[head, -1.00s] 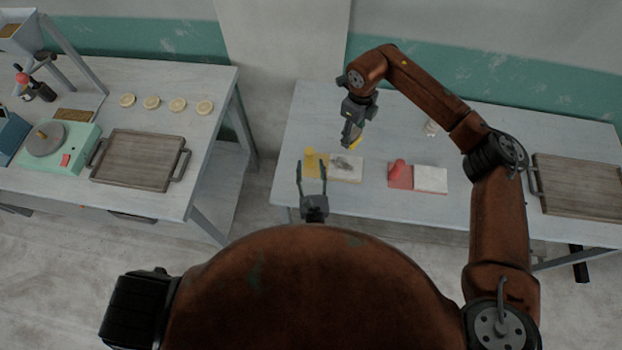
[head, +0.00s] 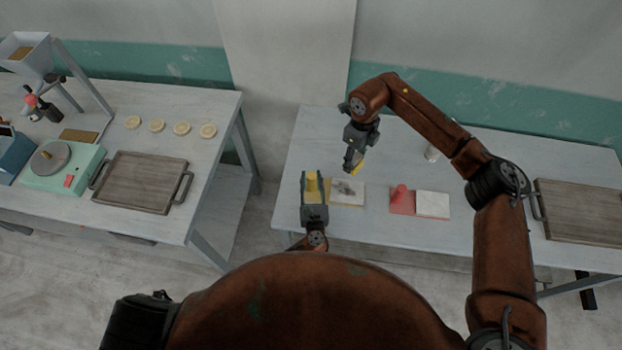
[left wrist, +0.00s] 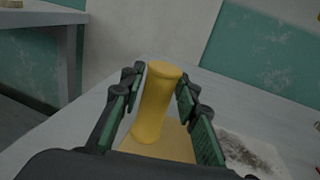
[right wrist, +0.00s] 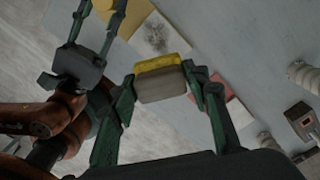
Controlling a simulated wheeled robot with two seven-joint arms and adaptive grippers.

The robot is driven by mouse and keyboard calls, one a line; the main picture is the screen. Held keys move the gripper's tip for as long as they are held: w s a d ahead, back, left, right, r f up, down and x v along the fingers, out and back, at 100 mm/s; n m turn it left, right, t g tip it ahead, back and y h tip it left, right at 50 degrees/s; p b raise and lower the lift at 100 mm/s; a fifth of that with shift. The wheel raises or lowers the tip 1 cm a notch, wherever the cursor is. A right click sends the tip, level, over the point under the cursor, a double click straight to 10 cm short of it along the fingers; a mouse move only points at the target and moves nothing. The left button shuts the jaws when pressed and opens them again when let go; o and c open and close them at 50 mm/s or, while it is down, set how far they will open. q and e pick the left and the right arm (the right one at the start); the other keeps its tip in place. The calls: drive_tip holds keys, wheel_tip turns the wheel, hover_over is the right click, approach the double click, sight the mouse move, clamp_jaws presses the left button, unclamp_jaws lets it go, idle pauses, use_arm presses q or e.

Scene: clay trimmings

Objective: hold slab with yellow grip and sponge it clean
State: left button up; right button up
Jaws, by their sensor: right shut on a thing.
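The yellow grip (head: 312,184) stands upright on a yellow base joined to a pale slab (head: 349,193) with a dark smudge. In the left wrist view the yellow grip (left wrist: 156,100) stands between the fingers of my left gripper (left wrist: 160,88), which is open around it with small gaps showing. The left gripper (head: 315,176) hides part of the grip in the head view. My right gripper (right wrist: 160,84) is shut on a sponge (right wrist: 160,84), yellow on one side and grey-brown on the other. It holds the sponge above and behind the smudged slab (right wrist: 154,36).
A red grip (head: 401,195) with a clean white slab (head: 433,205) lies to the right. A wooden tray (head: 580,212) is at the far right. Another table at left holds a tray (head: 142,181), a green scale-like device (head: 62,168) and several round discs.

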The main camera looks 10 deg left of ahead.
use_arm(q)
clamp_jaws()
idle(0.8)
